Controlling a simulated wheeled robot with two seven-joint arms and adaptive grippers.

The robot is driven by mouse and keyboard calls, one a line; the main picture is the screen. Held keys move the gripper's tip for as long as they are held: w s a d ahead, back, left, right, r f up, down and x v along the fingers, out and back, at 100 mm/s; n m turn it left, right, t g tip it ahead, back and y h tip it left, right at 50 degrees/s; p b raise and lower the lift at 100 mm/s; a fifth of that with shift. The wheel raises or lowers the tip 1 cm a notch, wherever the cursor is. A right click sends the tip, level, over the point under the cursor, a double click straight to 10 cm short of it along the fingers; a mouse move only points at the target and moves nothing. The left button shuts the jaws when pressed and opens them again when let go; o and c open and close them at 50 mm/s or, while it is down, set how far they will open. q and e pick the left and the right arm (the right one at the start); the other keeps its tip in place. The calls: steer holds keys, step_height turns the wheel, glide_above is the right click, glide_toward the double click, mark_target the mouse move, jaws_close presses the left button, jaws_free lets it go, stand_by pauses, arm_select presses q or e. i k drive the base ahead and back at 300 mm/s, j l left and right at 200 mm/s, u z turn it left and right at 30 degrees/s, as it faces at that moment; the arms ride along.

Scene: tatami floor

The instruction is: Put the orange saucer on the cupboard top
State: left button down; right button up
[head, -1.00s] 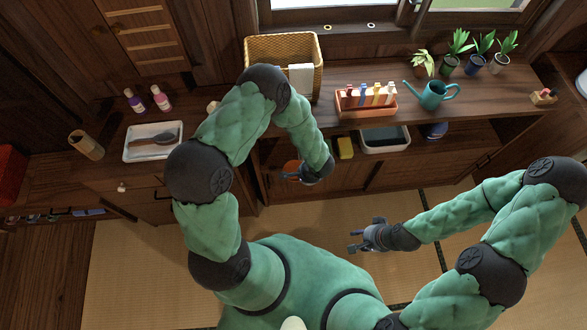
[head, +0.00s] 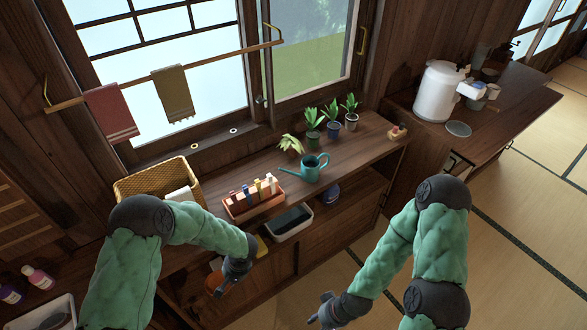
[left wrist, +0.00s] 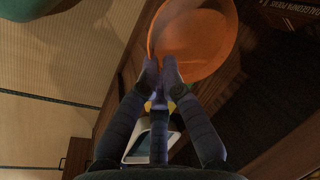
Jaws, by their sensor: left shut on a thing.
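The orange saucer (head: 214,282) is low at the cupboard's open front in the head view, partly covered by my left gripper (head: 223,291). In the left wrist view the saucer (left wrist: 196,42) fills the upper middle, and my left gripper (left wrist: 160,72) is shut on its near rim. The cupboard top (head: 345,152) is a long dark wooden surface under the window, above the saucer. My right gripper (head: 320,311) is at the bottom of the head view, its fingers apart and empty, away from the cupboard.
On the cupboard top stand a wicker basket (head: 150,182), an orange rack of bottles (head: 252,200), a teal watering can (head: 305,170) and several potted plants (head: 333,122). Bare wood shows around the can. A grey tub (head: 290,224) sits on the shelf below.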

mark_target(339, 159)
steer(key=i+l, duration=0.15)
steer(key=l, duration=0.25)
steer(key=i+l, duration=0.2)
steer(key=l, duration=0.2)
steer(key=i+l, duration=0.15)
steer(key=l, duration=0.25)
steer(key=i+l, duration=0.15)
steer(key=l, duration=0.25)
steer(key=i+l, duration=0.2)
steer(key=l, duration=0.2)
